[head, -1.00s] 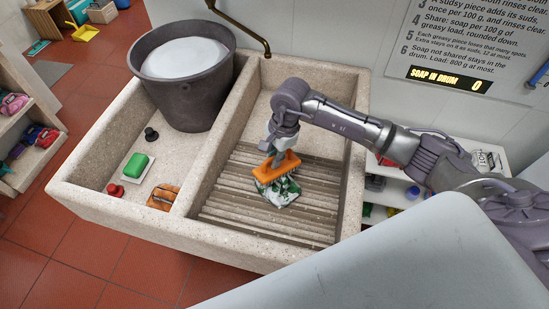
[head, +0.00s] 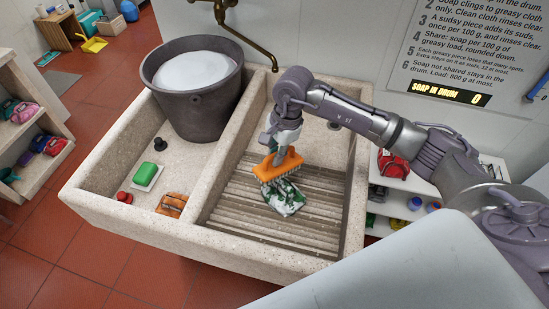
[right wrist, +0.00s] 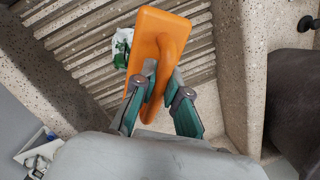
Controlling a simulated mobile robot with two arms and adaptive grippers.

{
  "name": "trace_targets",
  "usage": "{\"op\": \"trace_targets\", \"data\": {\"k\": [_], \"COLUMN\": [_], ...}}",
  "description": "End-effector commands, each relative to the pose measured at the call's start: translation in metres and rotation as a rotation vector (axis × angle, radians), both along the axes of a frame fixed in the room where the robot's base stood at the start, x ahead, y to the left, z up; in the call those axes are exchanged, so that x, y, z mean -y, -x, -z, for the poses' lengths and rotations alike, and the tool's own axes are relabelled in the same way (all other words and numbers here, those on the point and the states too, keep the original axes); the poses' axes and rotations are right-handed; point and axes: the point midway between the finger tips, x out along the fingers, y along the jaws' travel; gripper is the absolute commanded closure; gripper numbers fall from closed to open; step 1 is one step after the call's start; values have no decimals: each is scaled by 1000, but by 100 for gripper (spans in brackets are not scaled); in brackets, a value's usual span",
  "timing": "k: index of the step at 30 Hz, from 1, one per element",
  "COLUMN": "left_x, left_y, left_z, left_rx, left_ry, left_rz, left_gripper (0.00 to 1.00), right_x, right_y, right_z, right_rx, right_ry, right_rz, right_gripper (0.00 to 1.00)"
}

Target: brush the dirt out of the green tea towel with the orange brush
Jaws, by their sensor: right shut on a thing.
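The green tea towel (head: 287,197), green with white patches, lies crumpled on the ribbed washboard (head: 240,203) in the right basin. The orange brush (head: 279,165) is over the towel's upper edge, bristles down; I cannot tell whether they touch it. My right gripper (head: 272,146) is shut on the brush handle. In the right wrist view the fingers (right wrist: 158,92) close on the orange handle (right wrist: 172,45), and part of the towel (right wrist: 121,47) shows beyond the brush. The brush hides some of the towel. My left gripper is not in view.
A dark drum (head: 200,105) of white suds stands in the left basin. In front of it are a green soap bar (head: 146,172), a dark plug (head: 160,144), a red item (head: 124,197) and an orange-brown brush (head: 171,204). A stone divider (head: 222,152) separates the basins.

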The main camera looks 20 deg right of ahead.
Motion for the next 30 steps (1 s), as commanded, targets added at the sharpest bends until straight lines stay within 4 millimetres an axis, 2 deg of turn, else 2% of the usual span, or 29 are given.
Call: {"op": "trace_targets", "data": {"k": [11,27,30], "left_x": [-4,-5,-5], "left_y": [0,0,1], "left_z": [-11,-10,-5], "left_rx": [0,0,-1], "left_ry": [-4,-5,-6], "left_rz": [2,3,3], "left_gripper": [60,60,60], "right_x": [5,6,7], "right_y": [-3,-3,-5], "right_z": [-24,-24,-20], "right_rx": [1,1,2], "right_ry": [0,0,4], "right_rz": [6,8,18], "right_gripper": [100,100,100]}}
